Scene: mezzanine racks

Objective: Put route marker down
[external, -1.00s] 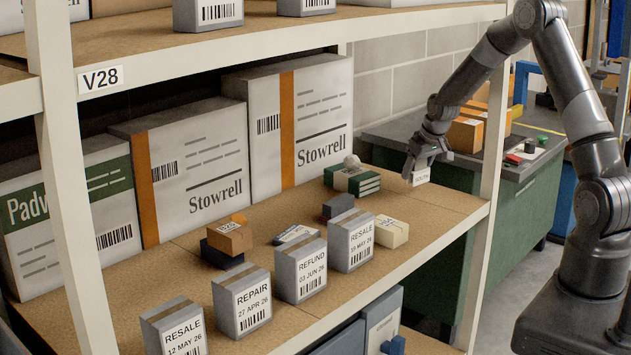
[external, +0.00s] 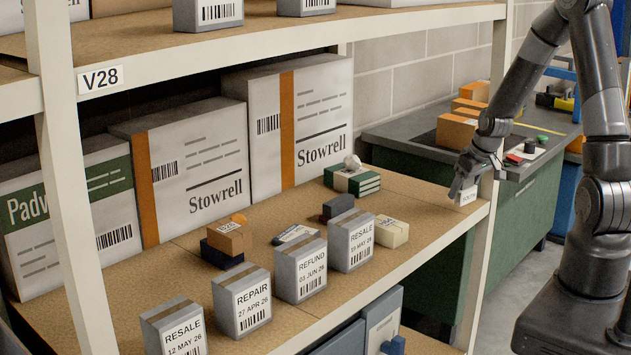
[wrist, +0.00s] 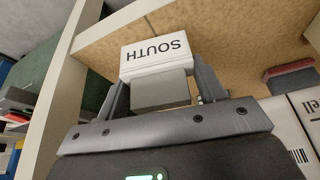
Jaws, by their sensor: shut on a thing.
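The route marker (wrist: 158,52) is a small white block with the word SOUTH on it, upside down in the wrist view. In the external view the marker (external: 467,196) is at the right end of the middle shelf (external: 420,225), near the front edge and the upright. My gripper (external: 464,184) is shut on it from above. In the wrist view my gripper (wrist: 158,92) has a finger on each side of the marker's grey lower part. I cannot tell whether the marker touches the shelf.
A rack upright (external: 490,150) stands close to the right of my gripper. Labelled boxes such as the RESALE box (external: 351,240) line the shelf front to the left. A green book stack (external: 352,180) lies further back.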

